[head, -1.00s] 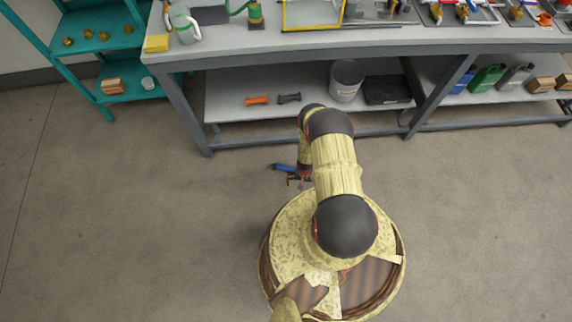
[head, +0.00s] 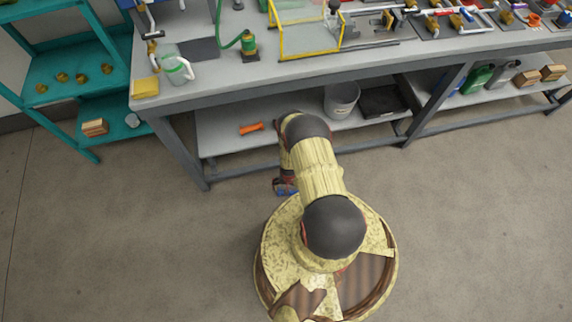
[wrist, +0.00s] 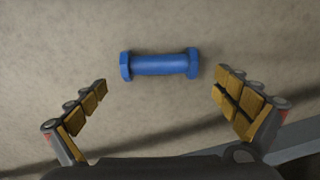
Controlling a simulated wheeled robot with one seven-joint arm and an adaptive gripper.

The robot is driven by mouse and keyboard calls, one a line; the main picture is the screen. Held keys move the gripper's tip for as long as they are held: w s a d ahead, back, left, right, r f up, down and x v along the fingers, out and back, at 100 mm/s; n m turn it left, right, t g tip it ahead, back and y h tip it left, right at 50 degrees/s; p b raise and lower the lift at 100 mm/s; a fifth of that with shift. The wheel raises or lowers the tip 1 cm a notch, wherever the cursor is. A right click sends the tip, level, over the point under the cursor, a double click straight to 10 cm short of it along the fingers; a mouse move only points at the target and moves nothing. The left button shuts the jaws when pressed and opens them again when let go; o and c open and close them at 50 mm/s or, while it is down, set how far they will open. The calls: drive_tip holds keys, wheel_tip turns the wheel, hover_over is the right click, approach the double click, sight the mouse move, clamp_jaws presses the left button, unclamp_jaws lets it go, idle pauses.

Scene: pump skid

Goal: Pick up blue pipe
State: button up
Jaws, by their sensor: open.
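The blue pipe (wrist: 160,65) is a short cylinder with wider flanged ends. It lies on its side on the concrete floor, crosswise in the wrist view. In the head view only a small part of the pipe (head: 286,191) shows beside my arm. My gripper (wrist: 161,80) is open, with its padded fingers spread wide on either side below the pipe in the picture. The pipe lies just beyond the fingertips, across the gap, and I see no contact. In the head view my gripper is mostly hidden by my arm.
A grey workbench (head: 300,72) stands ahead, with a lower shelf holding an orange pipe (head: 251,128), a grey bucket (head: 341,99) and a black tray (head: 383,101). A teal rack (head: 72,66) stands at the left. The floor left and right of me is clear.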

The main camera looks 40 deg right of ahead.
wheel_tip(320, 180, down, 6)
drive_tip(key=b, duration=0.4)
drive_tip(key=shift+s+f, duration=0.1)
drive_tip(key=shift+f, duration=0.15)
drive_tip(key=shift+r, duration=0.1)
drive_tip(key=shift+c, duration=0.4)
drive_tip(key=c, duration=1.8)
